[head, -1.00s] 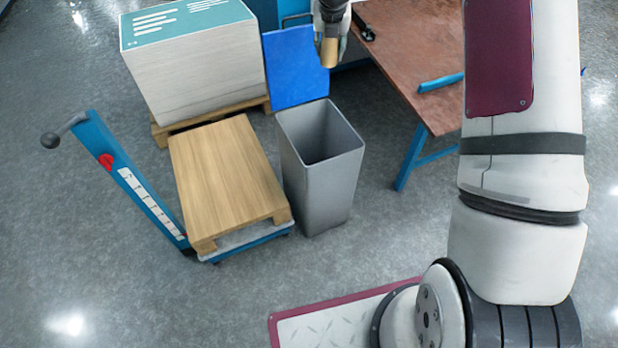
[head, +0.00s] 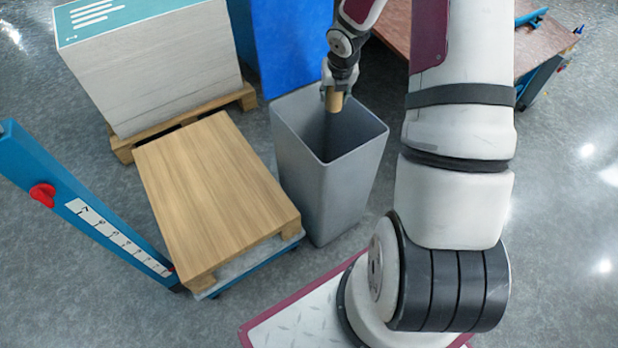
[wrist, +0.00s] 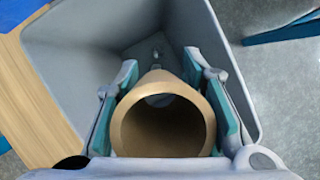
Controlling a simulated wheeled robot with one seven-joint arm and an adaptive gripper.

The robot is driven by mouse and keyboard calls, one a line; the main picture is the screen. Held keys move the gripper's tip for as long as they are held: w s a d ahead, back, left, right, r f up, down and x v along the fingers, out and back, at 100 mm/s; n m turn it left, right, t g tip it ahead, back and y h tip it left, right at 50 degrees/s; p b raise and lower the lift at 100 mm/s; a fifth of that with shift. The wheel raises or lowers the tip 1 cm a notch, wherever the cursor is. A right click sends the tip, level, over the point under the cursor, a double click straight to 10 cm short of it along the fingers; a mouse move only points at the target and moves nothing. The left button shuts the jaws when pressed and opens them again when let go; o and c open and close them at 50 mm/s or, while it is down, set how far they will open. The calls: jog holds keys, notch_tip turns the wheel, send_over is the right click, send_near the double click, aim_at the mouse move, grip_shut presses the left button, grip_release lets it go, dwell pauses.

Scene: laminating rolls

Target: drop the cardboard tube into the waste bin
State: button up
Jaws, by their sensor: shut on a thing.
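The waste bin (head: 318,195) is a grey, open-topped, tapering box standing on the floor in the middle of the head view. My gripper (head: 334,92) is over the bin's mouth and is shut on the cardboard tube (head: 334,101), a short tan cylinder. In the wrist view the tube (wrist: 163,115) shows its hollow round end between my gripper's two teal-padded fingers (wrist: 165,100). The bin's grey inner walls (wrist: 95,50) surround the tube in that view. The tube's far end is hidden.
A wooden pallet (head: 210,185) on a blue pallet truck (head: 85,205) stands close left of the bin. A white paper stack (head: 155,75) is behind it, and a blue panel (head: 290,45) stands behind the bin. A brown-topped table (head: 535,50) is at the back right. Right floor is open.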

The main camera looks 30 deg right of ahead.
aim_at(337, 95)
jog(key=shift+a+f+b, duration=0.1)
jog(key=shift+f+b, duration=0.5)
jog(key=shift+f, duration=0.2)
notch_tip(337, 95, down, 5)
jog(key=b, duration=0.6)
jog(key=o, duration=1.1)
jog(key=shift+c, duration=0.2)
jog(key=shift+r, duration=0.1)
jog(key=v, duration=1)
jog(key=shift+r, duration=0.2)
jog(key=shift+s+a+r, duration=0.15)
jog(key=shift+s+r, duration=0.1)
jog(key=shift+r, duration=0.4)
